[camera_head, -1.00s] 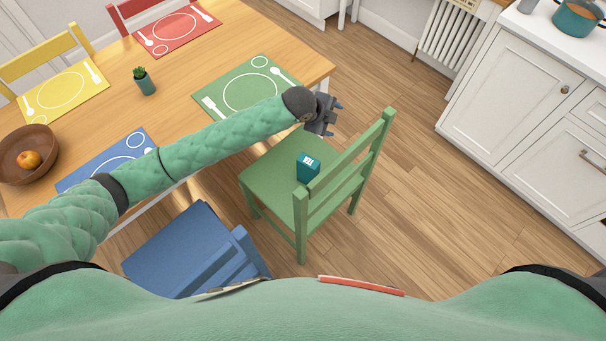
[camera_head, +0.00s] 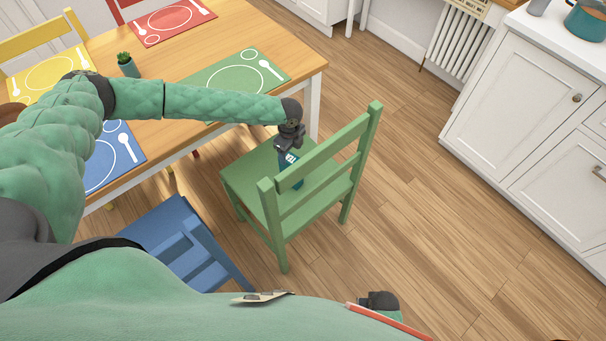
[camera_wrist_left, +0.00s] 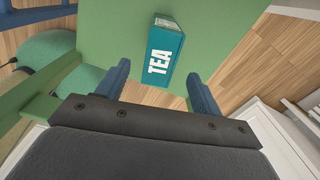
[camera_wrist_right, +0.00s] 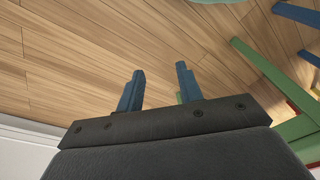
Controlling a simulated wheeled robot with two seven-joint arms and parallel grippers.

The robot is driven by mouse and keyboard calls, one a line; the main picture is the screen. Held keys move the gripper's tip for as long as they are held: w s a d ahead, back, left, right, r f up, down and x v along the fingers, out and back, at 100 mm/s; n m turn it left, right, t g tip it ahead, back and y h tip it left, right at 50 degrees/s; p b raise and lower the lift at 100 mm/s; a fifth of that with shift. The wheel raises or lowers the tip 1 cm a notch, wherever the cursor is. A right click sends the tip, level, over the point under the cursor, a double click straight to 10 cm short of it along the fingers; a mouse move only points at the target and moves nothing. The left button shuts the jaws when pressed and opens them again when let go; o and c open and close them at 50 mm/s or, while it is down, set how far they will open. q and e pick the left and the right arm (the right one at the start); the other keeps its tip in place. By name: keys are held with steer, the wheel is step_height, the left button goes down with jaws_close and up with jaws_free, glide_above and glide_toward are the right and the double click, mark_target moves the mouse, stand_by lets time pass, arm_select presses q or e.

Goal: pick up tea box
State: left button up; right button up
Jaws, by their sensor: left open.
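The tea box (camera_wrist_left: 163,52) is a teal box with white TEA lettering on the green chair's seat (camera_wrist_left: 110,30). In the head view the tea box (camera_head: 290,170) is partly hidden by my left gripper (camera_head: 290,150), which is just above it. In the left wrist view, the left gripper's (camera_wrist_left: 158,85) blue fingers are open, with the tea box ahead of them and roughly between their lines; they do not appear to grip it. My right gripper (camera_wrist_right: 158,88) is open and empty over the wooden floor; only a dark part of it shows at the bottom of the head view.
The green chair's backrest (camera_head: 325,160) rises to the right of the box. The wooden table (camera_head: 190,60) with place mats is behind and left, and a blue chair (camera_head: 180,240) stands in front. Floor toward the white cabinets (camera_head: 530,130) is clear.

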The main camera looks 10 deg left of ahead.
mark_target(290, 158)
arm_select(q)
step_height(290, 158, down, 2)
steer(key=shift+f+p, duration=0.1)
steer(key=shift+p, duration=0.3)
step_height(290, 158, down, 4)
steer(key=shift+f+p, duration=0.15)
steer(key=shift+p, duration=1)
steer(key=shift+a+f, duration=0.1)
steer(key=shift+f, duration=0.5)
arm_select(e)
step_height(290, 158, down, 8)
steer(key=s+d, duration=0.1)
steer(key=d, duration=0.1)
steer(key=shift+s+r+t, duration=0.15)
steer(key=shift+s+t, duration=0.05)
steer(key=shift+t, duration=0.1)
steer(key=shift+d, duration=0.1)
arm_select(q)
steer(key=shift+w, duration=0.1)
steer(key=c, duration=1.4)
